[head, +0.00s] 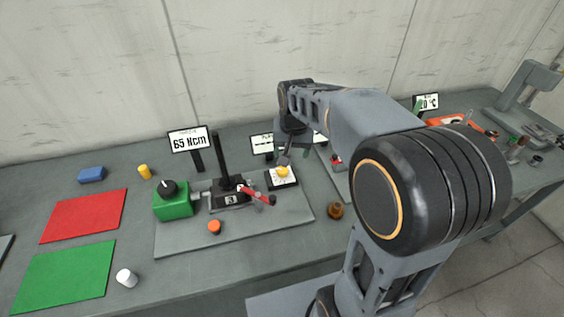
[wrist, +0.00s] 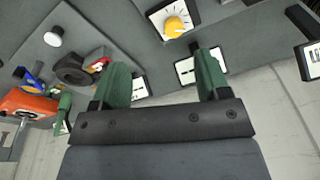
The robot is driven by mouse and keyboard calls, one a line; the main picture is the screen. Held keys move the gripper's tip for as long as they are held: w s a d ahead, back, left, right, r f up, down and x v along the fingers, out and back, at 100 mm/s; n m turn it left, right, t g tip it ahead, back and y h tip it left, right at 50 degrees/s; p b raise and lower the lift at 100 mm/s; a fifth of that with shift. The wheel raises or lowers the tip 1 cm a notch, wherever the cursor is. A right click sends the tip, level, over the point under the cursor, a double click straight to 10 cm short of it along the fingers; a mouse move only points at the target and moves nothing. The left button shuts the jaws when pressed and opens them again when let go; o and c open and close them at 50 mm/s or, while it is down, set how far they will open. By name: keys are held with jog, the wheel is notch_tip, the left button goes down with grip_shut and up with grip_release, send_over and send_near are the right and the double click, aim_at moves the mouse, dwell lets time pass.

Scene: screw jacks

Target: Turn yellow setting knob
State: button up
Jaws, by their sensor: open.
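The yellow setting knob (head: 283,172) sits on a white dial plate with a dark frame (head: 292,183), at the right part of the grey base plate in the head view. In the wrist view the knob (wrist: 175,26) shows near the top centre on its white dial. My gripper (wrist: 163,60) is open, with its two green fingers apart and nothing between them. The knob lies beyond the fingertips, apart from them. In the head view my gripper (head: 286,155) hangs just above and behind the knob, partly hidden by my arm.
A green block with a black knob (head: 170,200), a dark upright lever, a red-handled clamp (head: 258,195) and an orange button (head: 214,227) share the base plate (head: 235,235). A "65 Ncm" display (head: 189,139) stands behind. Red (head: 85,215) and green mats (head: 65,275) lie left.

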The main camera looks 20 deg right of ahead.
jog(key=m+g+p, duration=0.1)
jog(key=m+p, duration=0.1)
send_over(282, 170)
notch_tip(282, 170, down, 3)
jog(key=shift+g, duration=0.3)
notch_tip(282, 170, down, 14)
jog(key=p, duration=0.3)
jog(key=shift+w+f, duration=0.1)
jog(key=c, duration=0.9)
